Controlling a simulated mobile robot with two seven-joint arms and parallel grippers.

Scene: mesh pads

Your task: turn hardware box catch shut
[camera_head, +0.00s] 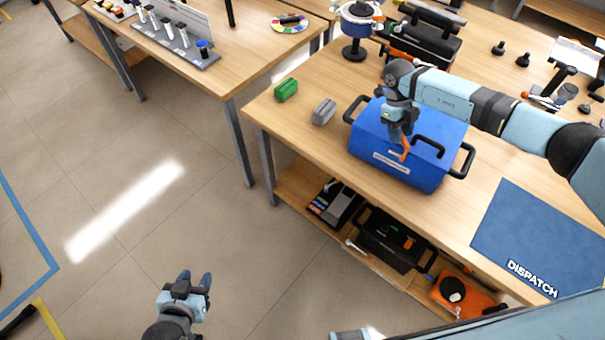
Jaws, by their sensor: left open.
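A blue hardware box (372,140) with black handles stands on the wooden workbench, its pale label strip facing the front edge. An orange catch (405,150) shows at the box's upper front, tilted. My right gripper (399,134) points down over the box right at the catch and partly hides it. I cannot tell whether its fingers touch or grip the catch. My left gripper (194,280) is open and empty, low above the floor and well away from the bench.
A green block (286,90) and a grey block (323,111) lie left of the box. A blue DISPATCH mat (545,240) lies to the right. Tools and black cases crowd the back of the bench. The shelf below holds a black case (394,239) and orange equipment.

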